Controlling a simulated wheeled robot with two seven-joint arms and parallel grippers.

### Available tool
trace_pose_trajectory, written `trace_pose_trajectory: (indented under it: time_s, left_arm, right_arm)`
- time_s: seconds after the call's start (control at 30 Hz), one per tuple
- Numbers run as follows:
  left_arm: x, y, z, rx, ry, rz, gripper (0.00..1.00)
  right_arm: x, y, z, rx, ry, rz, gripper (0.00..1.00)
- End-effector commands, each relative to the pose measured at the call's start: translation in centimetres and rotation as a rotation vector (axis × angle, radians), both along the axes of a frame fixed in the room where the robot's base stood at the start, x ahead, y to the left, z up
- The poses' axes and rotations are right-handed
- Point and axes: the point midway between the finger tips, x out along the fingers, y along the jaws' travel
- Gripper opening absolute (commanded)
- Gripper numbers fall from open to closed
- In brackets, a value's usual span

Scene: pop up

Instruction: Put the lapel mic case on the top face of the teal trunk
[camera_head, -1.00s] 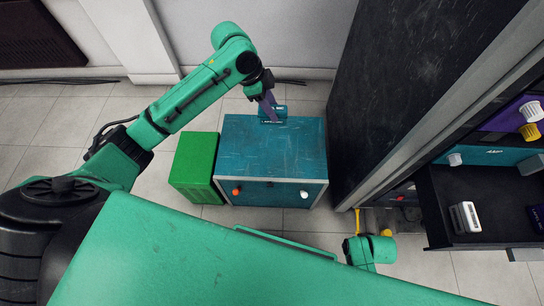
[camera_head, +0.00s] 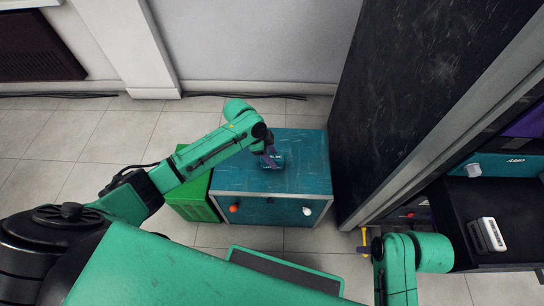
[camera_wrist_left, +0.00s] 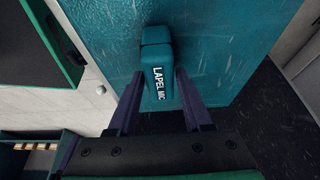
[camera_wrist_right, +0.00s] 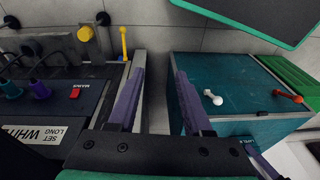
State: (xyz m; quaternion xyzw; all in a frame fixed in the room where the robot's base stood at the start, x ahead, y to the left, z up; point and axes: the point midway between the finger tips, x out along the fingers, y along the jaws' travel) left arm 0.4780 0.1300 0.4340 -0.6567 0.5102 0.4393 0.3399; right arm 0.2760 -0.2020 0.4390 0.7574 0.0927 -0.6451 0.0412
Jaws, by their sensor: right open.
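The teal lapel mic case (camera_head: 279,162) is over the middle of the top face of the teal trunk (camera_head: 308,150). In the left wrist view the case (camera_wrist_left: 158,86) shows its white "LAPEL MIC" lettering, with the trunk's top (camera_wrist_left: 225,50) behind it. My left gripper (camera_head: 268,156) has its purple fingers along both sides of the case, close against it. I cannot tell whether the case touches the trunk. My right gripper (camera_wrist_right: 158,66) is open and empty, in front of the trunk (camera_wrist_right: 225,80) and the cabinet.
A green box (camera_head: 190,205) stands against the trunk's left side. A tall dark cabinet (camera_head: 430,80) rises close on the right, with an open black drawer (camera_head: 465,215) holding a white device (camera_head: 490,235). The trunk's top is bare around the case.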

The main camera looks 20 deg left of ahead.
Motion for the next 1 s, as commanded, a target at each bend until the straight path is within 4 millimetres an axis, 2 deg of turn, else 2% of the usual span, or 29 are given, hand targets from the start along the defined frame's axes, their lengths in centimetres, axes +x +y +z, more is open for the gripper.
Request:
trace_pose_trajectory:
  time_s: [0.33,0.43,0.57,0.8,0.9,1.0]
  left_arm:
    - [0.0,0.0,0.1,0.0,0.0,0.0,0.69]
    - [0.0,0.3,0.8,0.0,-0.001,0.001,0.69]
    - [-0.2,1.1,3.0,0.001,-0.002,0.001,0.69]
    - [-0.8,3.4,9.0,0.002,-0.002,0.0,0.69]
    - [-1.0,4.1,10.5,0.0,-0.001,0.0,0.69]
    - [-1.1,4.4,11.1,0.0,0.001,0.0,0.69]
  right_arm:
    - [0.0,0.0,0.0,0.0,-0.001,0.0,0.5]
    - [0.2,0.0,-0.3,-0.001,-0.002,-0.002,0.5]
    - [0.4,-0.1,-2.3,-0.01,0.011,-0.008,0.5]
    - [0.2,-0.8,-7.5,-0.031,0.022,-0.024,0.5]
    - [-0.1,-1.1,-9.0,-0.036,0.023,-0.028,0.5]
    - [-0.2,-1.2,-9.8,-0.039,0.024,-0.03,0.5]
